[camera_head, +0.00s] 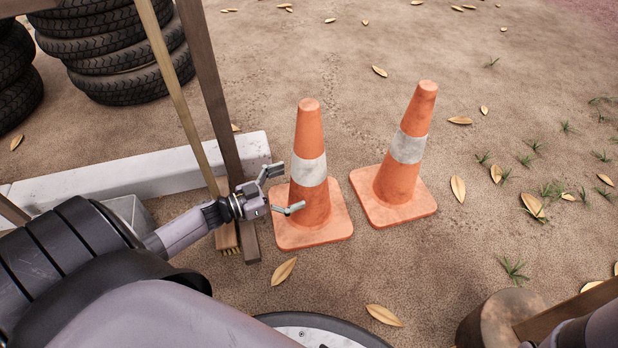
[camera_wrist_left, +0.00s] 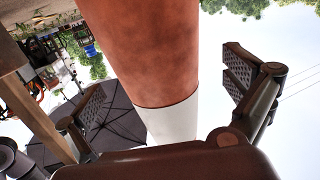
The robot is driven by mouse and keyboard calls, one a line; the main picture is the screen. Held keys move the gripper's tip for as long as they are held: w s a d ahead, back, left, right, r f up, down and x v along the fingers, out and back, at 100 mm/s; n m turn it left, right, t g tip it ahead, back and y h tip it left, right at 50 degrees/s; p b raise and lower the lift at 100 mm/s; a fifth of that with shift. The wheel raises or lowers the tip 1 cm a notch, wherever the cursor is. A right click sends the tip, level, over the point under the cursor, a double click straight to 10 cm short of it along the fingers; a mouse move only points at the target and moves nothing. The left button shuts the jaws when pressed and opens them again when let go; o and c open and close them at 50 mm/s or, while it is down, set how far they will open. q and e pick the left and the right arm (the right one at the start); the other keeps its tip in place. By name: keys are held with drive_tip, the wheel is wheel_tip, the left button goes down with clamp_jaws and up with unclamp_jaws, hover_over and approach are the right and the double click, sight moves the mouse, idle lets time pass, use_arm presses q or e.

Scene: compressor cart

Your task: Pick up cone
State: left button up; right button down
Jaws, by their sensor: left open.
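Two orange cones with white bands stand upright on the ground in the head view, the left cone (camera_head: 311,204) and the right cone (camera_head: 400,170). My right gripper is not in view.
Stacked tires (camera_head: 120,50) stand at the upper left. Wooden posts (camera_head: 208,80), a broom (camera_head: 228,240) and a pale beam (camera_head: 150,172) are close to my left arm. A round wooden piece (camera_head: 490,318) is at the lower right. Leafy ground right of the cones is open.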

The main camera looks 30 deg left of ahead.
sight(310, 179)
use_arm(q)
drive_tip(key=b+x, duration=0.3)
drive_tip(key=x, duration=0.2)
drive_tip(key=shift+d+r+b, duration=0.2)
drive_tip(key=shift+d+b, duration=0.1)
drive_tip(key=shift+b, duration=0.1)
drive_tip(key=shift+c, duration=0.2)
drive_tip(key=c, duration=1.7)
drive_tip(key=shift+d+r, duration=0.1)
drive_tip(key=shift+c, duration=0.5)
drive_tip(key=shift+r, duration=0.1)
